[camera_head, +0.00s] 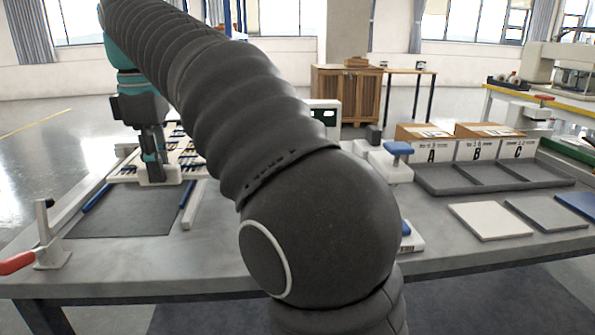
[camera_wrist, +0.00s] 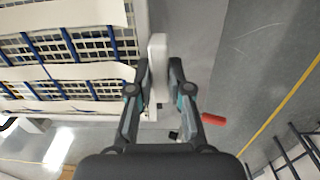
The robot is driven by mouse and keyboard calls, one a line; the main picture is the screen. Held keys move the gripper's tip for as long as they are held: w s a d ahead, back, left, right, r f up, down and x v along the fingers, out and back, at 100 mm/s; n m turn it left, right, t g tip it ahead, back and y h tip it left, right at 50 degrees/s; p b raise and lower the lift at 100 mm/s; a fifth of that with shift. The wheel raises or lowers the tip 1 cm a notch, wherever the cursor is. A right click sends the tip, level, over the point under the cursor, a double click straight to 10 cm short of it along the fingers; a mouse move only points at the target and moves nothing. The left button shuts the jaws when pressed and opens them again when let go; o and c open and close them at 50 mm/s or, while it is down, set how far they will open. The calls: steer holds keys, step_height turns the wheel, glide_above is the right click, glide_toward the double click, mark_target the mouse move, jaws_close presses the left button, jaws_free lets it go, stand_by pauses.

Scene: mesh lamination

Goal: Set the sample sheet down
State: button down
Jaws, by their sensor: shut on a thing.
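The sample sheet (camera_head: 196,160) is a mesh of dark and blue lines with white cross strips, at the left in the head view. It also shows at the upper left in the wrist view (camera_wrist: 62,70). My gripper (camera_head: 153,168) is at the sheet's near side. In the wrist view my gripper (camera_wrist: 158,78) is shut on an upright white piece (camera_wrist: 157,50) at the sheet's edge. A dark grey mat (camera_head: 125,212) lies on the table in front of the sheet. Whether the sheet touches the table is hard to tell.
Blue strips (camera_head: 97,198) flank the mat. A red-handled clamp (camera_head: 48,250) stands at the table's front left. My arm hides the table's middle.

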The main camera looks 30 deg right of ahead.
glide_above(109, 246)
step_height(109, 246, down, 7)
steer(key=shift+f+b, duration=0.55)
steer(key=shift+f, duration=1.55)
steer(key=c, duration=1.1)
jaws_free()
